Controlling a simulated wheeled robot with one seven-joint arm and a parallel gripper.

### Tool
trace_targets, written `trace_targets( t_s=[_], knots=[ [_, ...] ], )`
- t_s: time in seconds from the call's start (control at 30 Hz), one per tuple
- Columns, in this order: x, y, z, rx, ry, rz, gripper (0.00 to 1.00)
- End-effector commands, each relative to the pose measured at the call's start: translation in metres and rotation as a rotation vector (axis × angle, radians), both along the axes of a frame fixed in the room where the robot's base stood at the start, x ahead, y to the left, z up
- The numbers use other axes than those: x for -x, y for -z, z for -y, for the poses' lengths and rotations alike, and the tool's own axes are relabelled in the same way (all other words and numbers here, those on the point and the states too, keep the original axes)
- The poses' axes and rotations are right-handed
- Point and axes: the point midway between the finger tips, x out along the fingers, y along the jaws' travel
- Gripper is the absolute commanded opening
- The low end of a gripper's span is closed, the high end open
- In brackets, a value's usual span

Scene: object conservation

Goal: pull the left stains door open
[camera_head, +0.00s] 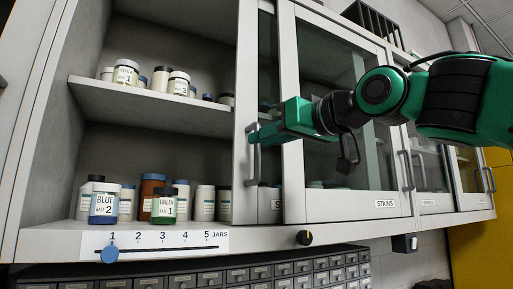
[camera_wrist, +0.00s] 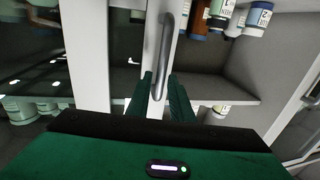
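The left stains door (camera_head: 246,80) has a pale frame and a dark glass pane. Most of it lies behind the right stains door (camera_head: 292,120), with only a narrow strip and part of its label (camera_head: 276,204) showing. Its vertical metal handle (camera_head: 256,168) is on its left frame and also shows in the wrist view (camera_wrist: 167,45). My gripper (camera_head: 262,134) reaches it from the right. The exact contact is hard to see.
Left of the door, the open cabinet has two levels with several jars, including a blue jar (camera_head: 103,204) and a green jar (camera_head: 163,206). A numbered strip with a blue knob (camera_head: 109,254) runs along the front ledge. Small drawers (camera_head: 240,275) lie below. My arm crosses the right doors.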

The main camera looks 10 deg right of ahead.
Motion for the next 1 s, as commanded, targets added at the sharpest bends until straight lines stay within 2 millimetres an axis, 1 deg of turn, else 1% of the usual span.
trace_targets(
  t_s=[0.03, 0.2, 0.4, 0.6, 1.0],
  knots=[
    [0.010, -0.001, 0.006, -0.001, 0.001, 0.002, 0.20],
    [0.038, -0.001, 0.021, -0.002, 0.002, 0.001, 0.20],
    [0.060, 0.000, 0.033, -0.001, 0.001, 0.000, 0.20],
    [0.067, 0.001, 0.037, -0.001, 0.002, 0.000, 0.20],
    [0.067, 0.001, 0.036, 0.000, 0.001, -0.001, 0.20]
  ],
)
